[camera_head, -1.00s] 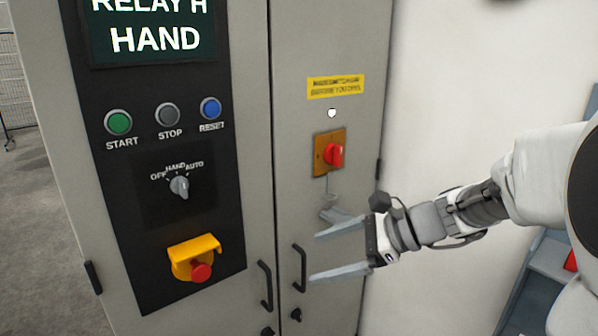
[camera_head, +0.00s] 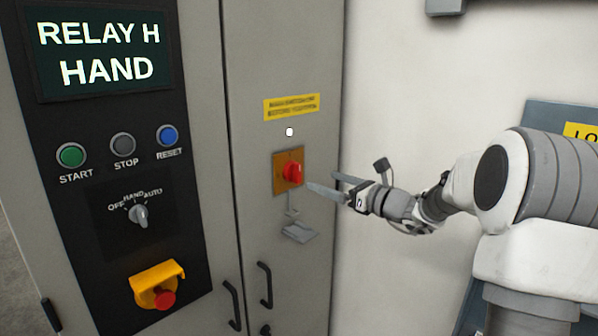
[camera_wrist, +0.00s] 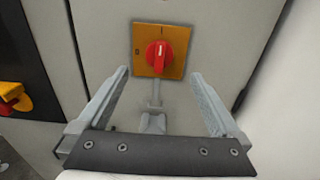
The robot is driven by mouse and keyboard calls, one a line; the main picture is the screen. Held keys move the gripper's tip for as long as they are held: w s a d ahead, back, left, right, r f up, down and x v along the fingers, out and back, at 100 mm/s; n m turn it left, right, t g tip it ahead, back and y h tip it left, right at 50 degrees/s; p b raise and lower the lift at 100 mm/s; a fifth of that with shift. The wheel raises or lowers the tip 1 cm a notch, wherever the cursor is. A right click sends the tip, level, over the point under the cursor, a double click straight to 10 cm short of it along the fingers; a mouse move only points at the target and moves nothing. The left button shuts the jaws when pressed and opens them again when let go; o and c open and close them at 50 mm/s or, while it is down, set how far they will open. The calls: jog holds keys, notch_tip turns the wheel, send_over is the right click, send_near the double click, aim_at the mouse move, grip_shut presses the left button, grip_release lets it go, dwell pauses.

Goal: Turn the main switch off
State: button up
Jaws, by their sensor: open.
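The main switch is a red rotary knob (camera_head: 292,171) on a square orange-yellow plate (camera_head: 279,184), on the right cabinet door. In the wrist view the red knob (camera_wrist: 159,55) sits ahead, between and beyond my fingertips, with its handle upright, pointing at a mark at the top of the plate (camera_wrist: 142,37). My gripper (camera_head: 324,184) is open and empty, just right of the knob and apart from it. In the wrist view my gripper (camera_wrist: 160,76) has one finger on each side, below the plate. A grey hasp (camera_wrist: 153,122) hangs under the plate.
A yellow warning label (camera_head: 291,106) and a white lamp (camera_head: 289,132) are above the switch. The left door carries buttons, a grey selector (camera_head: 138,214) and a red emergency stop (camera_head: 163,298) under a yellow guard. Door handles (camera_head: 265,285) stick out below. A white wall stands right.

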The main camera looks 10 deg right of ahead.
aim_at(300, 173)
jog(key=p+x, duration=0.1)
jog(key=x, duration=0.9)
jog(key=shift+a, duration=0.1)
jog(key=c, duration=1.3)
jog(key=shift+f, duration=0.1)
jog(key=shift+c, duration=0.2)
